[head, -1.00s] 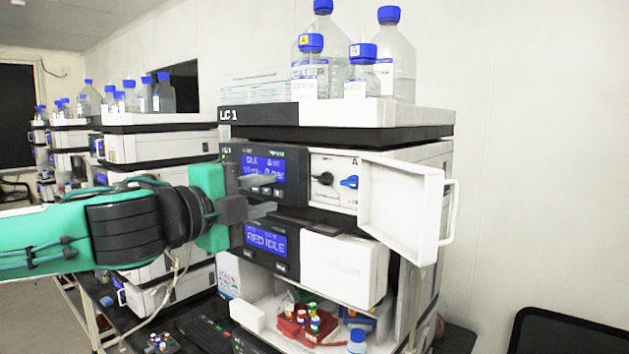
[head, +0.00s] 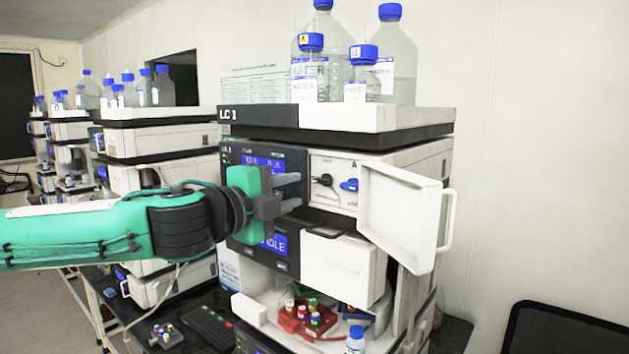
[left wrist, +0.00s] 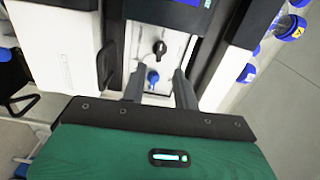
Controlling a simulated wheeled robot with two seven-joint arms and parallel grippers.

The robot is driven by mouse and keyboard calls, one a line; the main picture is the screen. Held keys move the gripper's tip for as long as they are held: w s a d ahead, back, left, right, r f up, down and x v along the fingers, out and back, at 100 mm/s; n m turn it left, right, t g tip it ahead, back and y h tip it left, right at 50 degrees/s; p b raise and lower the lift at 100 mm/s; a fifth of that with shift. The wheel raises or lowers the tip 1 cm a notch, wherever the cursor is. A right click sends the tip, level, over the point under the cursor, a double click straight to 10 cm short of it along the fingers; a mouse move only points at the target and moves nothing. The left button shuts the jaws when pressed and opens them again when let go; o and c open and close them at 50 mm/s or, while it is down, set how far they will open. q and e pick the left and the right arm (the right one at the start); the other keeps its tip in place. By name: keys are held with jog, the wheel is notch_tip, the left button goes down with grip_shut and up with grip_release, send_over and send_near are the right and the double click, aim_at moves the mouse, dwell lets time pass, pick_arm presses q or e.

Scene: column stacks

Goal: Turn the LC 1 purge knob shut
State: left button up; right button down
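The LC 1 stack carries its label on the top tray (head: 229,114). Its pump compartment stands open and shows a white panel (head: 338,166) with a black knob (head: 323,180) and a blue knob (head: 349,185); I cannot read which is marked purge. My left gripper (head: 297,191) is open and empty, left of the panel, its fingers pointing toward the knobs, apart from both. In the left wrist view the blue knob (left wrist: 153,79) appears between the fingertips and the black knob (left wrist: 160,47) beyond them. My right gripper is not in view.
The open white door (head: 400,215) with its handle juts out right of the panel. Bottles with blue caps (head: 311,80) stand on top. Below are a white front cover (head: 335,268) and a red vial rack (head: 305,320). Other stacks stand at the left.

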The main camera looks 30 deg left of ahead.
aim_at(320, 182)
pick_arm(q)
jog(key=shift+w+d+p, duration=0.2)
jog(key=shift+w+p, duration=0.35)
jog(key=shift+w, duration=1.3)
jog(key=shift+w+d+p, duration=0.15)
jog(key=shift+w+p, duration=0.35)
jog(key=shift+w, duration=1.3)
jog(key=shift+c, duration=0.4)
grip_shut()
